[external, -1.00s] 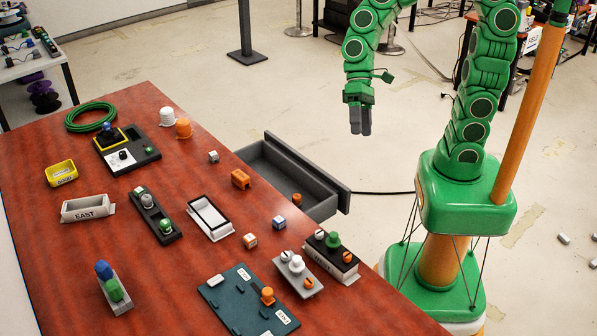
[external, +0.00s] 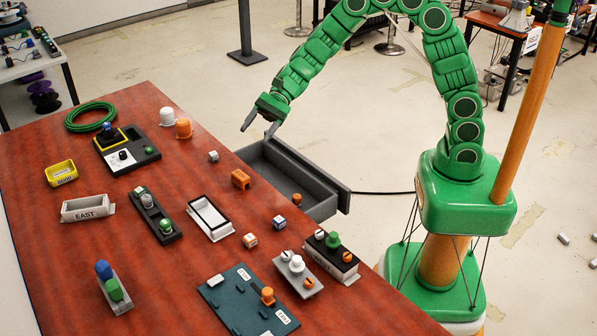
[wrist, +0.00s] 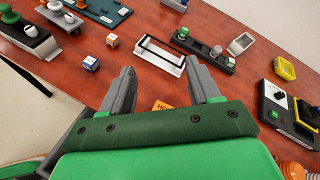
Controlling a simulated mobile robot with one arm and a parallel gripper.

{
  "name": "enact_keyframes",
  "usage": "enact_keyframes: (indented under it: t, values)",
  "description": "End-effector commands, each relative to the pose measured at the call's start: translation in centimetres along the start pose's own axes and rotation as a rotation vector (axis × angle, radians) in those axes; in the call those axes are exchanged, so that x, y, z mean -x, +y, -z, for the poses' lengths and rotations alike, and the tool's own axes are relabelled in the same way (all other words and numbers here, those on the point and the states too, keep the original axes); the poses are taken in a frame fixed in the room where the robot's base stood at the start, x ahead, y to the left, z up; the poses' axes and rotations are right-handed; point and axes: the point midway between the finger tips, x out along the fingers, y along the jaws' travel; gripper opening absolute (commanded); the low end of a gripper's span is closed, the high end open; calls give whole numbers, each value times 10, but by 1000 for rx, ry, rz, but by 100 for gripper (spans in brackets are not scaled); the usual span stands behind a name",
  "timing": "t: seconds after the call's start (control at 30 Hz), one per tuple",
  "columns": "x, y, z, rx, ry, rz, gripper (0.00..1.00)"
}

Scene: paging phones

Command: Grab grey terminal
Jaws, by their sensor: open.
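A grey block with a white knob and orange screws (external: 297,274) stands near the table's front right edge, beside a similar black block with a green knob (external: 331,256). In the wrist view the grey block (wrist: 60,16) is at the top left. A second grey block with blue and green knobs (external: 115,292) stands at the front left; I cannot tell for sure which one is the grey terminal. My gripper (external: 258,127) is open and empty, above the table's far right edge, well apart from both. Its fingers (wrist: 164,72) are spread in the wrist view.
A white frame tray (external: 210,218), an orange block (external: 240,179) and several small cubes lie mid-table. A dark green plate (external: 235,300) lies left of the grey block. An open grey drawer (external: 320,207) juts out from the table's right side. A black device (external: 127,160) is farther back.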

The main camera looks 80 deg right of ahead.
Motion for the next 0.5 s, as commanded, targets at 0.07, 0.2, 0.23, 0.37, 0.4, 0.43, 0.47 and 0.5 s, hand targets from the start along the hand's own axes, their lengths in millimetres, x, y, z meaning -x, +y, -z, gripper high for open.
enact_keyframes:
  t: [0.07, 0.2, 0.23, 0.37, 0.4, 0.43, 0.47, 0.5]
  values:
    - [-2, -16, 25, -79, 9, 52, 62]
    - [-2, -42, 71, -221, 27, 148, 62]
    - [-1, -47, 81, -250, 30, 168, 62]
    - [2, -65, 129, -384, 49, 253, 62]
    - [4, -69, 143, -421, 55, 279, 62]
    - [6, -72, 153, -449, 61, 296, 62]
    - [7, -74, 164, -476, 66, 313, 62]
    - [9, -76, 177, -509, 72, 334, 62]
